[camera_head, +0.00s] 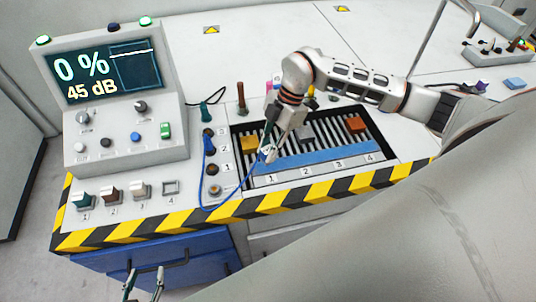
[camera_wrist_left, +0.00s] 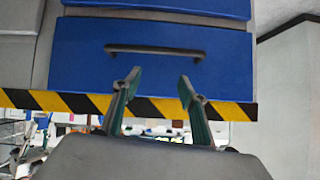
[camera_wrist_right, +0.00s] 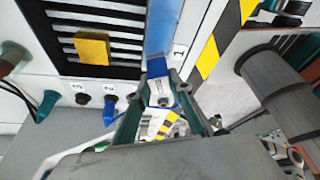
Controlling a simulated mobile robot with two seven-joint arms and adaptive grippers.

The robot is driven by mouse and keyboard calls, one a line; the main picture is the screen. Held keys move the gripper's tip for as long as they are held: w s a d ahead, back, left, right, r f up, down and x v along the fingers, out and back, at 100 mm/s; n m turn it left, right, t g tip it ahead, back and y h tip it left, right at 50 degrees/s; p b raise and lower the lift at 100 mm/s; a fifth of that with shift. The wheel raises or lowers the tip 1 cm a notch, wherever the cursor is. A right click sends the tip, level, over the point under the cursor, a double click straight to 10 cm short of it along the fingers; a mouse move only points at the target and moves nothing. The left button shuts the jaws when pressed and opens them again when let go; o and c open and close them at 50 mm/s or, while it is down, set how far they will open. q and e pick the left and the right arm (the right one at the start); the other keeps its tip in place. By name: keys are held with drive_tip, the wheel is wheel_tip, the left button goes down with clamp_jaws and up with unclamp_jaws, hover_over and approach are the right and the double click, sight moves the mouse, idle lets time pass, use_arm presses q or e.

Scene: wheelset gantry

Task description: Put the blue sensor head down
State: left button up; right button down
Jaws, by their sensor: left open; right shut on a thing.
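My right gripper (camera_head: 268,151) is shut on the blue sensor head, a small white piece with blue parts (camera_wrist_right: 159,92). It is over the left end of the blue strip (camera_head: 320,153) in front of the slatted bed. The fingers hide part of the head, and I cannot tell if it touches the strip. A blue cable (camera_head: 203,187) loops from it to the left. A square empty cradle (camera_head: 171,187) is at the right end of a row holding other heads, such as the brown one (camera_head: 110,193). My left gripper (camera_head: 147,270) is open and empty before the blue drawer (camera_wrist_left: 150,60).
A yellow block (camera_head: 249,143) and an orange block (camera_head: 355,124) lie on the slatted bed. Numbered sockets, one with a blue plug (camera_head: 209,147), stand left of it. The console (camera_head: 125,135) reads 0 % and 45 dB. A striped edge (camera_head: 130,232) bounds the bench front.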

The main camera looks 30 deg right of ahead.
drive_tip(key=shift+f, duration=1.5)
drive_tip(key=shift+f, duration=0.2)
drive_tip(key=c, duration=1.8)
unclamp_jaws()
drive_tip(key=shift+r, duration=0.1)
drive_tip(key=shift+r, duration=0.25)
drive_tip(key=b+v, duration=0.1)
drive_tip(key=v, duration=1)
drive_tip(key=shift+d+r, duration=0.25)
drive_tip(key=shift+r, duration=0.1)
